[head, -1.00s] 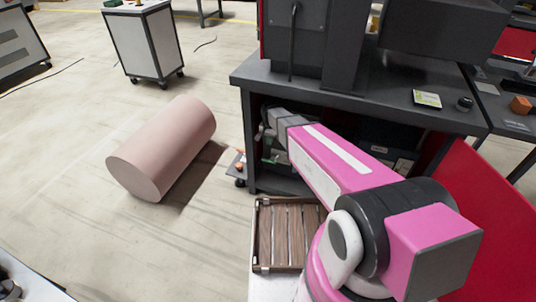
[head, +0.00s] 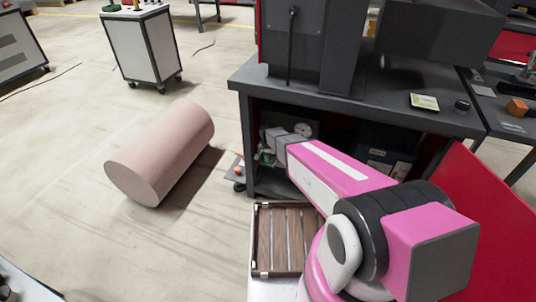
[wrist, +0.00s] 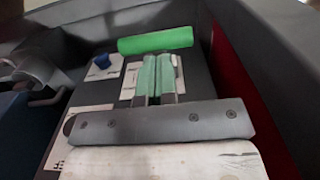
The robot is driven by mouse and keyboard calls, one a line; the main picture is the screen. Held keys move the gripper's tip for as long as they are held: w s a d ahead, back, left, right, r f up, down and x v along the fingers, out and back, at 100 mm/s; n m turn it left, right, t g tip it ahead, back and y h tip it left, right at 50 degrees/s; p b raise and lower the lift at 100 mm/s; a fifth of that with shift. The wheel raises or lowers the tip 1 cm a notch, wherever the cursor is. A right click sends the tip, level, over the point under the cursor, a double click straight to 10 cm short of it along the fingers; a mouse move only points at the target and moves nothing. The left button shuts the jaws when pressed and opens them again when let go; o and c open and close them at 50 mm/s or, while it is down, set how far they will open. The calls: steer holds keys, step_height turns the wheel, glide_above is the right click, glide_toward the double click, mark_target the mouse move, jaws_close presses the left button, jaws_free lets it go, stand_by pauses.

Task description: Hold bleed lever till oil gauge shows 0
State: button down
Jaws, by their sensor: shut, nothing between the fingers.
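In the wrist view, my gripper (wrist: 156,76) is shut and empty, its two green fingers side by side. A bright green cylindrical grip (wrist: 155,40) lies crosswise just past the fingertips; it may be the bleed lever's handle. I cannot tell whether the fingers touch it. My fingers are hidden in the head view.
The dark bench (head: 352,98) top is above my arm.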

mark_target(267, 165)
steer(key=shift+f, duration=0.25)
steer(key=shift+s, duration=0.15)
steer(key=shift+s+a+f+t, duration=0.2)
steer(key=shift+s+f+t, duration=0.2)
steer(key=shift+s+t, duration=0.2)
steer(key=shift+s+a+f+t+h, duration=0.2)
steer(key=shift+s+f+t+h, duration=0.25)
steer(key=shift+f+t, duration=0.2)
step_height(267, 165, down, 12)
steer(key=s+t+h, duration=0.1)
steer(key=t, duration=0.2)
steer(key=shift+s+a, duration=0.25)
steer(key=shift+a, duration=0.05)
steer(key=shift+f, duration=0.1)
stand_by(0.5)
